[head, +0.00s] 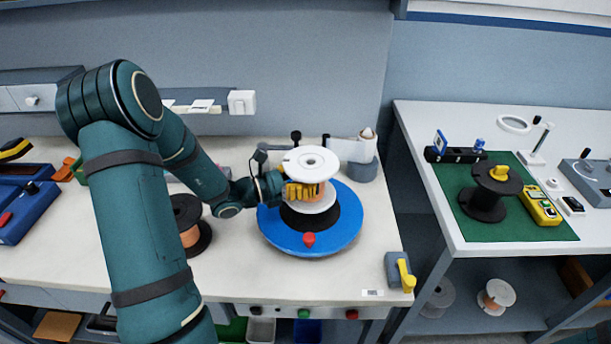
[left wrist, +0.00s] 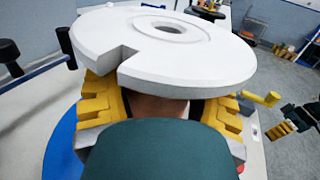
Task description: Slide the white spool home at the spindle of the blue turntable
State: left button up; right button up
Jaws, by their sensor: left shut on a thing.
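The white spool (head: 311,161), wound with copper-coloured wire, is upright over the middle of the blue turntable (head: 285,239). My left gripper (head: 303,190) is shut on its wound middle, between the two flanges. In the left wrist view the notched top flange of the spool (left wrist: 110,45) fills the upper middle, with yellow finger pads (left wrist: 105,105) on both sides below it. The lower flange is just above the black centre of the turntable. The spindle is hidden, and I cannot tell whether the flange touches down. My right gripper (left wrist: 283,129) shows at the right edge of the left wrist view; its opening is unclear.
A dark spool with copper wire (head: 189,228) stands left of the turntable. A red knob (head: 309,239) is on the turntable's front. A yellow-handled lever (head: 405,274) is at the table's front right corner. The front right tabletop is clear.

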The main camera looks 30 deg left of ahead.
pick_arm(q)
jog(key=shift+f+b, duration=0.45)
jog(key=shift+f, duration=0.15)
jog(key=shift+f, duration=0.3)
dwell(0.5)
jog(key=shift+f+b, duration=1)
jog(key=shift+f, duration=0.1)
jog(key=shift+f+b, duration=0.35)
jog(key=shift+f, duration=0.2)
jog(key=shift+f, duration=0.1)
dwell(0.4)
jog(key=o, duration=1.3)
jog(key=shift+s, duration=0.1)
